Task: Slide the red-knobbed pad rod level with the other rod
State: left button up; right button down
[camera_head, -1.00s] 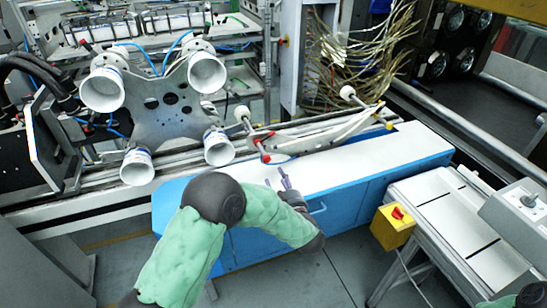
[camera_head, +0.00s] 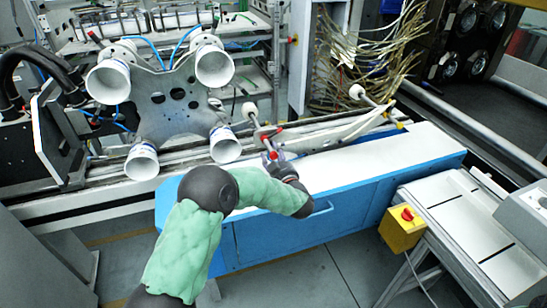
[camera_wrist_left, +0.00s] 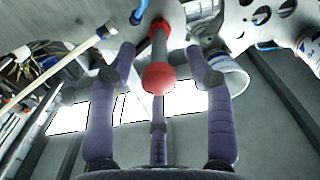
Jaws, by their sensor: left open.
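The red knob (camera_head: 273,155) is at the near end of a grey pad rod that leads back to a white pad (camera_head: 249,110). The other rod, right of it, has a white pad (camera_head: 356,91) and a yellow end (camera_head: 399,124). My left gripper (camera_head: 274,160) is at the red knob, above the blue-and-white cabinet. In the left wrist view the red knob (camera_wrist_left: 158,79) sits between the spread purple fingers of my left gripper (camera_wrist_left: 160,72), with gaps at both sides. The rod runs up from it to a red collar (camera_wrist_left: 158,28). My right gripper is not in view.
A metal plate with white suction cups (camera_head: 214,66) stands left of the rods. White curved rails (camera_head: 335,133) run between the two rods. The blue-and-white cabinet (camera_head: 370,160) lies below. A yellow box with a red switch (camera_head: 402,229) stands at the right.

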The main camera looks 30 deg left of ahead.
pick_arm(q)
grip_shut()
jog(key=shift+w+a+r+p, duration=0.1)
jog(key=shift+w+a+p, duration=0.2)
jog(key=shift+w+a, duration=0.1)
grip_release()
jog(key=shift+s, duration=0.1)
jog(key=v, duration=1.2)
dwell(0.3)
